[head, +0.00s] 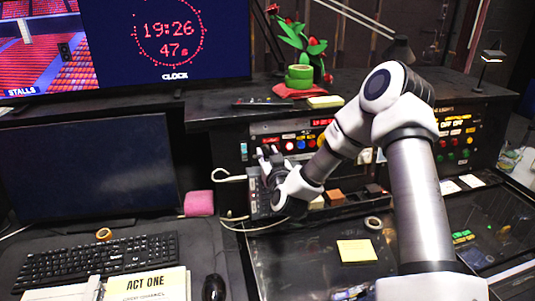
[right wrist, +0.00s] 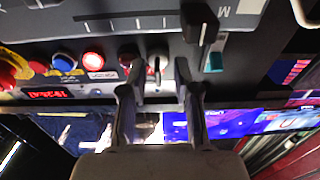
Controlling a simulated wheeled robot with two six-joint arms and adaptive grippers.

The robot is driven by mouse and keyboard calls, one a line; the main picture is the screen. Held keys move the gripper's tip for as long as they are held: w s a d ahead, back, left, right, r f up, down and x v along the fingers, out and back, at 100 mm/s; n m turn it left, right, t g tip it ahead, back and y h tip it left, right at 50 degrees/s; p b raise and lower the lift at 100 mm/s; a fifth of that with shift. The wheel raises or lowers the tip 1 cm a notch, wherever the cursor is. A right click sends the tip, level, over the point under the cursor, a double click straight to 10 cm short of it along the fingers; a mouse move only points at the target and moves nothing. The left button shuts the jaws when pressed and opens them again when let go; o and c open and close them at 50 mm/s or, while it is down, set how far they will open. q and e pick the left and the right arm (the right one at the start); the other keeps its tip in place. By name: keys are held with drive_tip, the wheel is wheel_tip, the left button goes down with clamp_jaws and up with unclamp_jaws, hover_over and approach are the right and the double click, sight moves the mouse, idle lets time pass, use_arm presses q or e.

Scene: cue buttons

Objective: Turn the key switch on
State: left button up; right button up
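My right gripper (head: 270,158) is at the left end of the control panel (head: 290,142) in the head view, with its fingers pointing at the panel face. In the right wrist view the gripper (right wrist: 160,72) is open, its two fingers apart. A small pale upright piece, which looks like the key of the key switch (right wrist: 157,66), shows between the fingertips, nearer the left one. I cannot tell whether either finger touches it. In the head view the gripper hides the key switch. My left gripper is in neither view.
Beside the fingers are a dark red button (right wrist: 128,55), a lit red button (right wrist: 93,57), a blue button (right wrist: 64,61) and a black lever (right wrist: 200,25). A monitor (head: 90,170) and keyboard (head: 95,262) stand left. A yellow note (head: 357,251) lies on the desk.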

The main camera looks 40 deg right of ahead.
drive_tip(key=shift+s+r, duration=0.15)
drive_tip(key=shift+s, duration=0.05)
drive_tip(key=shift+c, duration=0.4)
drive_tip(key=shift+s, duration=0.15)
clamp_jaws()
drive_tip(key=m+b, duration=0.3)
drive_tip(key=shift+m, duration=0.4)
drive_tip(key=m+g+h+b, duration=0.1)
drive_tip(key=m+b, duration=0.4)
drive_tip(key=m, duration=0.1)
drive_tip(key=m+g+b, duration=0.1)
drive_tip(key=m+b, duration=0.3)
drive_tip(key=m, duration=0.2)
drive_tip(key=shift+m+b, duration=0.3)
drive_tip(key=shift+b, duration=0.05)
drive_tip(key=shift+r+m+g+b, duration=0.1)
drive_tip(key=shift+m+g+b, duration=0.3)
drive_tip(key=shift+m+b, duration=0.8)
drive_tip(key=shift+r+m+p, duration=0.1)
drive_tip(key=shift+m+p, duration=0.2)
drive_tip(key=shift+m, duration=0.1)
